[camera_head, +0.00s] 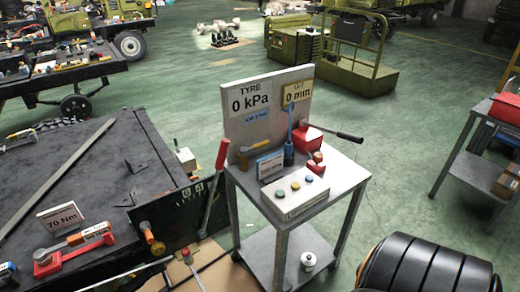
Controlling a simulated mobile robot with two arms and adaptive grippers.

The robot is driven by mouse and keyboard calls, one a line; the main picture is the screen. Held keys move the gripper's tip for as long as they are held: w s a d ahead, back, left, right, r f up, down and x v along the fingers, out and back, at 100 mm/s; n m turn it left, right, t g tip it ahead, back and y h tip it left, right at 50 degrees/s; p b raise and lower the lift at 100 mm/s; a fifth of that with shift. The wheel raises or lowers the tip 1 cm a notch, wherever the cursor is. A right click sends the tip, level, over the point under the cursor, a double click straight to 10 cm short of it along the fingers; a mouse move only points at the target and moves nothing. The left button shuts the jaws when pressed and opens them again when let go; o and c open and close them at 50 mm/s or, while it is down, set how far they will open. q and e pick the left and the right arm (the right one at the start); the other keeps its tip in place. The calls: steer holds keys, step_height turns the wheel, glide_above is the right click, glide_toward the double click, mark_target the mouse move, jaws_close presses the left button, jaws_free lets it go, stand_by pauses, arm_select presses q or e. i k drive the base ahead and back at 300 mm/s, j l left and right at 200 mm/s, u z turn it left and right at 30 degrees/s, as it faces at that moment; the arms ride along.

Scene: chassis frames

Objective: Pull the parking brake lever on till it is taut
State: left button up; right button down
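The parking brake lever appears to be the upright lever with a red grip (221,154) and a dark shaft (211,200). It stands at the right edge of the dark chassis bed (110,165), just left of the grey cart. It leans slightly, with its grip end up and to the right. Its foot is low by the chassis side and hard to make out. Neither of my grippers is in view, and nothing is seen holding the lever.
A grey cart (345,178) close right of the lever carries a sign board (262,82), a button box (295,197) and several tools. A black ribbed object (430,266) is at bottom right.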

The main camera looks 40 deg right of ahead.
mark_target(223, 148)
steer(key=z, duration=1.05)
steer(key=i+l+u, duration=0.6)
steer(key=i+l, duration=0.05)
steer(key=l, duration=0.05)
